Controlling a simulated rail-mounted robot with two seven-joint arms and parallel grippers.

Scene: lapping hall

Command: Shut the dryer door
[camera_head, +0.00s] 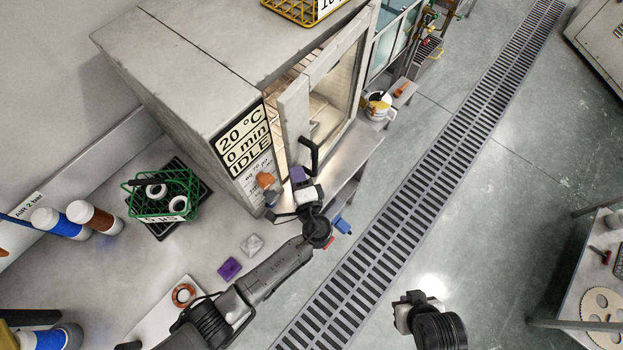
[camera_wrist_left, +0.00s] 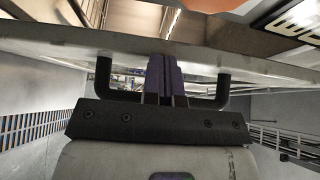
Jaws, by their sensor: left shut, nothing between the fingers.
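The dryer (camera_head: 185,75) is a grey cabinet at the upper left, with a panel reading 20 °C, 0 min, IDLE. Its door (camera_head: 294,112), a pale frame with a window, stands partly open, with a lit gap beside the cabinet. A black handle (camera_head: 314,158) is on the door's outer face. My left gripper (camera_head: 299,177) is shut at the handle. In the left wrist view its purple fingers (camera_wrist_left: 165,78) are together between the posts of the handle (camera_wrist_left: 222,92), close to the door (camera_wrist_left: 60,48); contact is unclear. My right gripper (camera_head: 416,308) is at the lower right, its fingers unclear.
A green basket (camera_head: 162,194) with white rings stands on the bench left of my left arm. A purple block (camera_head: 229,268) and a clear block (camera_head: 252,244) lie near that arm. A white mug (camera_head: 379,106) stands beyond the door. Floor grating (camera_head: 400,215) runs along the right.

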